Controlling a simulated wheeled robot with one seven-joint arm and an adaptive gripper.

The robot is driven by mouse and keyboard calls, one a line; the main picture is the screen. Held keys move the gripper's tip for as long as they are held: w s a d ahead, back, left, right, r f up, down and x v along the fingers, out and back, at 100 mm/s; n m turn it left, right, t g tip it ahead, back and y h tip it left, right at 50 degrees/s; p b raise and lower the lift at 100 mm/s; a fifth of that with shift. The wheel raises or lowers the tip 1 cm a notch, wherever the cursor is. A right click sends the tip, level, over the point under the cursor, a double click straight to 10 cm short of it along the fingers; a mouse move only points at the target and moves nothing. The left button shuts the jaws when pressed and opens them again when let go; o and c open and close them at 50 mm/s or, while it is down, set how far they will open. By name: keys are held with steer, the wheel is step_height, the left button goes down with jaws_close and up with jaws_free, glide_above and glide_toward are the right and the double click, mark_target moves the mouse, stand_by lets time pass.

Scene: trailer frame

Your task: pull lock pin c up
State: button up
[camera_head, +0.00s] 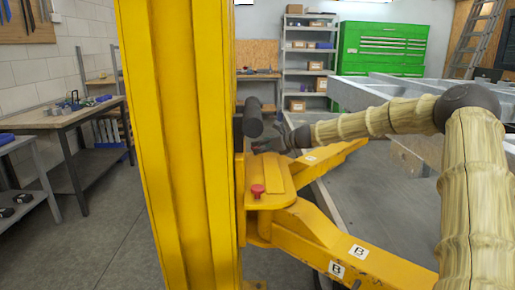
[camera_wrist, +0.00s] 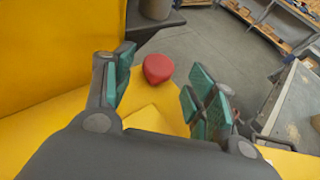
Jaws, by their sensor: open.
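A red knob (camera_wrist: 158,68) shows in the wrist view above a yellow part, between and beyond my fingertips, with floor visible behind it. My gripper (camera_wrist: 160,90) is open, its green-padded fingers on either side of the knob in the picture, with nothing held. In the head view my gripper (camera_head: 266,141) is small and dark beside the yellow post. A red knob (camera_head: 257,190) stands on the near end of the yellow carriage there, below and in front of my gripper. I cannot tell if both views show the same knob. No letter c is readable.
The yellow post (camera_head: 180,140) stands close on the left. Yellow arms marked B (camera_head: 375,262) reach right under a grey trailer frame (camera_head: 375,95). A dark cylinder (camera_head: 253,118) sits just beside my gripper.

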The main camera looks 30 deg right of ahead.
steer(key=shift+x, duration=1.75)
steer(key=shift+c, duration=0.3)
